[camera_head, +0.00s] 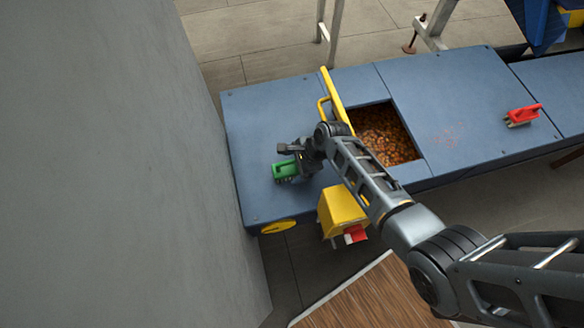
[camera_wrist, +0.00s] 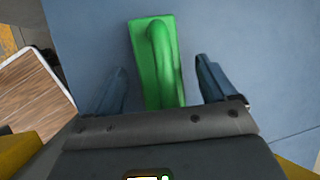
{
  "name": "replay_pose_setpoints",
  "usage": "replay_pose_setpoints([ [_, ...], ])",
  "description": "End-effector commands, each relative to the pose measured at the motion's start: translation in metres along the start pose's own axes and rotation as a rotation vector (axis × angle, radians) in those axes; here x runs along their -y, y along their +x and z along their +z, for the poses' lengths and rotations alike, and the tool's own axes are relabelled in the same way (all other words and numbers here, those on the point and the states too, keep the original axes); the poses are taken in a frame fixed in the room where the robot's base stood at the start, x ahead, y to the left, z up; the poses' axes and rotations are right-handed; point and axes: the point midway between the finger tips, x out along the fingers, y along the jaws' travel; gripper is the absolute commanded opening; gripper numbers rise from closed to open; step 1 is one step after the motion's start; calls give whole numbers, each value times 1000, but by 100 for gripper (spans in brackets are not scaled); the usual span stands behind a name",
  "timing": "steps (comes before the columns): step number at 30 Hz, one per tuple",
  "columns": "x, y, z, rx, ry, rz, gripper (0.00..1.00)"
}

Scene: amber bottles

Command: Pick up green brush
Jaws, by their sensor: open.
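The green brush (camera_head: 285,169) lies on the left part of the blue table top (camera_head: 265,115), bristles showing at its lower edge. In the wrist view the green brush (camera_wrist: 156,62) shows from above, with its raised loop handle along its length. My gripper (camera_head: 292,157) is at the brush. In the wrist view my gripper (camera_wrist: 160,85) is open, one finger on each side of the brush, with a gap on both sides. The near end of the brush is hidden behind the gripper body.
A red brush (camera_head: 522,115) lies at the right of the table. An opening filled with brown pieces (camera_head: 385,135) is beside a yellow rail (camera_head: 336,100). A yellow box (camera_head: 342,210) is at the table's front edge. A grey wall (camera_head: 100,170) stands at left.

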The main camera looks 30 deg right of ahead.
Motion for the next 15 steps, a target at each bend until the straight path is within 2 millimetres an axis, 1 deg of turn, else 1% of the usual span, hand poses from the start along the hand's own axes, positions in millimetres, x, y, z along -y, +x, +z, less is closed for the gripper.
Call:
replay_pose_setpoints([
  [6, 0, 1, 0, 0, 0, 0, 85],
  [8, 0, 0, 0, 0, 0, 0, 80],
  [15, 0, 0, 0, 0, 0, 0, 57],
])
